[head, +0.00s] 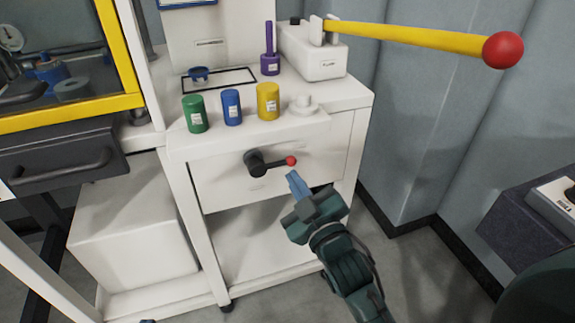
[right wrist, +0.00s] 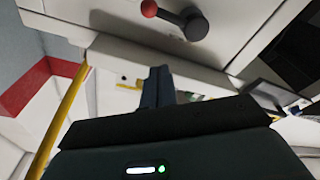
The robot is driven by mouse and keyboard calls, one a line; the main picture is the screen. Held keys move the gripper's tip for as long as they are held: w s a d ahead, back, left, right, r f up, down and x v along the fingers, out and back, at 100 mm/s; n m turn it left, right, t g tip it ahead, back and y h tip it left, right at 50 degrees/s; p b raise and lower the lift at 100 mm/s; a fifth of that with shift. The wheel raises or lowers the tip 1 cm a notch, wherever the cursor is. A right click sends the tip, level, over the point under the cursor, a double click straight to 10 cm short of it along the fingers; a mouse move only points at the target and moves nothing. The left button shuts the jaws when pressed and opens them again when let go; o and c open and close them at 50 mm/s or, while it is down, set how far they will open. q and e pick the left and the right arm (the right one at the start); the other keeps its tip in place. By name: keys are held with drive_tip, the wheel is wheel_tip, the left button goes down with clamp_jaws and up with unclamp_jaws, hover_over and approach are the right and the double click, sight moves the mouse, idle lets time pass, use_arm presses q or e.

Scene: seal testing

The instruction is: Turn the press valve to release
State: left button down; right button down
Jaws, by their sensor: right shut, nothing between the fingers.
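The press valve (head: 262,163) is a black hub with a short lever on the white front panel of the bench. Its lever ends in a red knob (head: 291,161) and points right in the head view. My right gripper (head: 295,182) is shut and empty, with its blue fingers just below the red knob; I cannot tell whether they touch it. In the right wrist view the valve (right wrist: 194,27) and its red knob (right wrist: 149,8) show at the top, apart from the shut fingers (right wrist: 158,82). My left gripper is not in view.
On the white bench (head: 345,97) stand green (head: 194,114), blue (head: 232,107) and yellow (head: 268,101) cylinders. A long yellow lever (head: 410,36) with a red ball (head: 502,50) reaches right above it. A yellow-framed cabinet (head: 70,112) stands left.

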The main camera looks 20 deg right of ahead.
sight(288, 162)
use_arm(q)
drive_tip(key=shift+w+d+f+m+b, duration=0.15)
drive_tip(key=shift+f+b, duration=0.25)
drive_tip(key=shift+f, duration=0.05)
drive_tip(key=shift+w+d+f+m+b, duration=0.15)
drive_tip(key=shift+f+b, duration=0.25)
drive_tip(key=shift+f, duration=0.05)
use_arm(e)
drive_tip(key=shift+w+d+f, duration=0.15)
drive_tip(key=shift+w+f, duration=0.2)
drive_tip(key=shift+w, duration=1.15)
drive_tip(key=shift+w+d+f, duration=0.2)
drive_tip(key=shift+w+f, duration=0.15)
drive_tip(key=shift+w, duration=1.2)
drive_tip(key=shift+w+d+f, duration=0.15)
drive_tip(key=shift+w+f, duration=0.2)
drive_tip(key=shift+w, duration=1.15)
drive_tip(key=shift+d, duration=0.1)
